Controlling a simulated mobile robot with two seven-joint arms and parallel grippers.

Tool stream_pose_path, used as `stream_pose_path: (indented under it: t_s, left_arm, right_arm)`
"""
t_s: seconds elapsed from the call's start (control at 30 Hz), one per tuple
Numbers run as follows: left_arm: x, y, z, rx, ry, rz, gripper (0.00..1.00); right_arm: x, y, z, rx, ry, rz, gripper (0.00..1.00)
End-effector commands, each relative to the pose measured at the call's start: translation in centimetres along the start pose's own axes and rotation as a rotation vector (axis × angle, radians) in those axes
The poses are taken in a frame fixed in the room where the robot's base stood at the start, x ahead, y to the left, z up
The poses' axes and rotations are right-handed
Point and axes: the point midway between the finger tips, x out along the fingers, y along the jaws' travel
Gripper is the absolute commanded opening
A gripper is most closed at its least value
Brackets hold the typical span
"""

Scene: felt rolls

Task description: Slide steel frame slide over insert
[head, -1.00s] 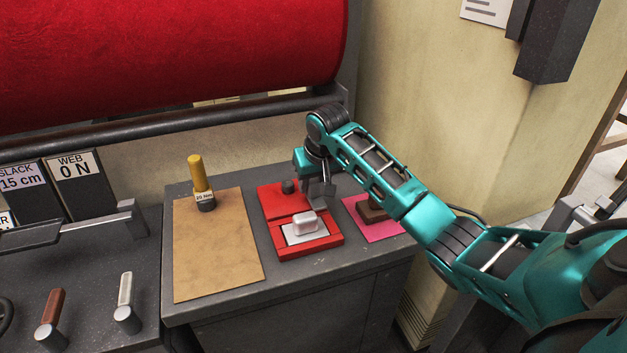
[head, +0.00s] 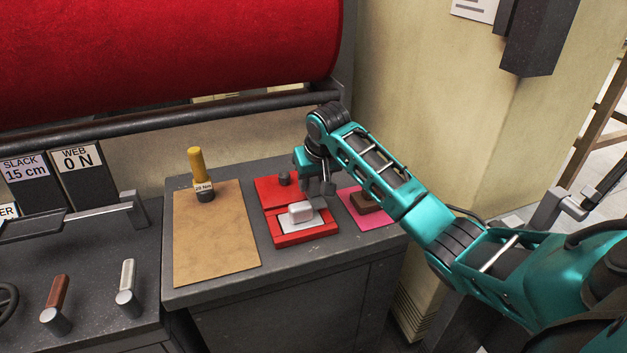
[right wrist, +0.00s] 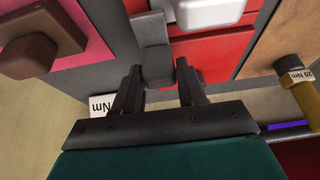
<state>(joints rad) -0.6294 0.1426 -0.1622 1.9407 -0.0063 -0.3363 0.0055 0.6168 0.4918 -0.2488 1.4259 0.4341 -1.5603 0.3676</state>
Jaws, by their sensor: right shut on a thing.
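A red fixture (head: 270,190) lies on the grey cabinet top, with a dark round knob (head: 284,178) at its back. A pale silver block (head: 301,211) sits on a light plate at its front; the block also shows at the top of the right wrist view (right wrist: 208,12). My right gripper (head: 318,188) is over the fixture's right side, behind the block. In the right wrist view its fingers (right wrist: 160,88) are shut on a dark grey steel piece (right wrist: 155,62). I cannot tell whether this piece touches the fixture. My left gripper is not in view.
A tan board (head: 215,240) with a yellow-handled tool (head: 197,162) lies to the left. A brown block (head: 364,202) on a pink sheet (head: 378,222) is close on the right. A red felt roll (head: 170,50) hangs behind. Levers stand on the left console.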

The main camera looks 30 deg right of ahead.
Motion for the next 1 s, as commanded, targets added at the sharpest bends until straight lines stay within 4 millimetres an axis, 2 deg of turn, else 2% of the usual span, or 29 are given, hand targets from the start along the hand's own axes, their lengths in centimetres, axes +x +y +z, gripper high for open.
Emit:
stream_pose_path:
  t_s: [0.2, 0.23, 0.43, 0.77, 0.87, 1.0]
  left_arm:
    - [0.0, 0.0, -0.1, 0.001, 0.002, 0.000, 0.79]
    - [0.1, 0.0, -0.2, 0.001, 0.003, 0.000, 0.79]
    - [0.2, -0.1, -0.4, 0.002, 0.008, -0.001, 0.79]
    - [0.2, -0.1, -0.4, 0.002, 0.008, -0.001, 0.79]
    - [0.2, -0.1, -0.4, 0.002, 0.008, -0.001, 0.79]
    - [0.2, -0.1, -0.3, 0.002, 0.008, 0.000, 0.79]
  right_arm:
    - [0.1, -0.1, 0.5, -0.003, -0.019, 0.000, 0.00]
    - [0.1, -0.1, 0.5, -0.003, -0.019, 0.001, 0.42]
    - [0.1, -0.1, 0.4, -0.002, -0.016, 0.000, 0.61]
    - [-0.4, 0.0, 0.2, -0.002, -0.010, 0.000, 0.62]
    - [-1.6, 0.0, 0.2, -0.002, -0.008, 0.000, 0.62]
    - [-4.6, 0.0, 0.1, -0.002, -0.007, -0.001, 0.62]
